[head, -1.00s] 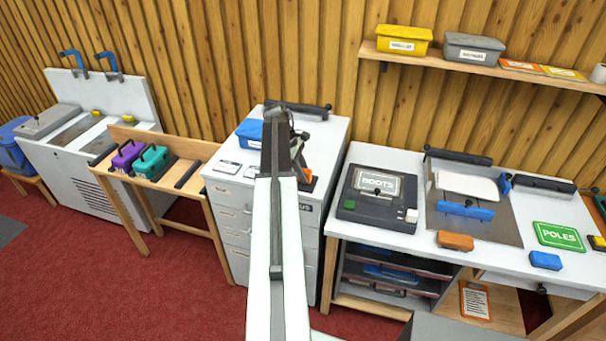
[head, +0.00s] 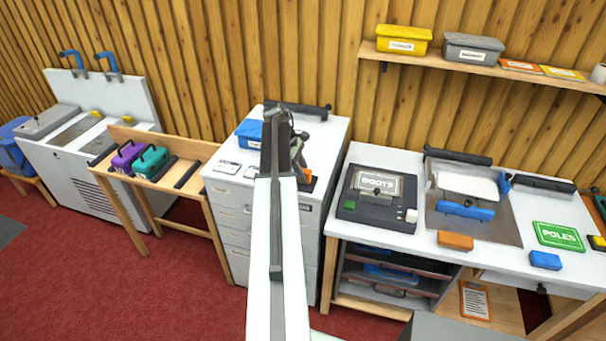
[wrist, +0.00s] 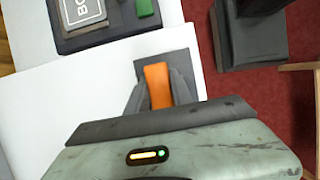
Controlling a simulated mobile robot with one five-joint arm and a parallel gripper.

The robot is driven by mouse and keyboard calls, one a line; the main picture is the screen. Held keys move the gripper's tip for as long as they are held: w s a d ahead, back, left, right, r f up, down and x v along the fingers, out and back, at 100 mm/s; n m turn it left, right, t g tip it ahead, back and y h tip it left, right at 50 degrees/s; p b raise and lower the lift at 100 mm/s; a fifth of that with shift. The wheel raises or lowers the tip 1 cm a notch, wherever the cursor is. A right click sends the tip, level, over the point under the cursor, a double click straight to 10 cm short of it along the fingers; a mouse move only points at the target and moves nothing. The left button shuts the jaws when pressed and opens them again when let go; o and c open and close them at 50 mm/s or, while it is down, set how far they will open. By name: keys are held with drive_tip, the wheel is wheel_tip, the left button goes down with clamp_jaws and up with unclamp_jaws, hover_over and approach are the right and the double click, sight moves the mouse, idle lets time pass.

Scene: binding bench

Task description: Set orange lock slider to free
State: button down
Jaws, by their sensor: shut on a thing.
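The orange lock slider (wrist: 158,86) sits between the two grey fingers of my gripper (wrist: 160,80) in the wrist view. The fingers are shut on it, one on each side. In the head view a small orange part (head: 307,183) shows beside my gripper (head: 301,160), at the right side of the white drawer cabinet (head: 235,185). My arm hides much of this spot. The slider's markings and its set position cannot be read.
The bench (head: 400,236) to the right holds the BOOTS device (head: 352,207), an orange block (head: 455,241) and a blue block (head: 545,260). A blue bin (head: 249,131) stands on the cabinet. A shelf (head: 480,69) hangs above the bench. Red floor (head: 190,290) lies clear in front.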

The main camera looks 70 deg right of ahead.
drive_tip(key=a, duration=0.4)
drive_tip(key=shift+s+a, duration=0.1)
drive_tip(key=shift+a, duration=0.2)
drive_tip(key=c, duration=1.1)
unclamp_jaws()
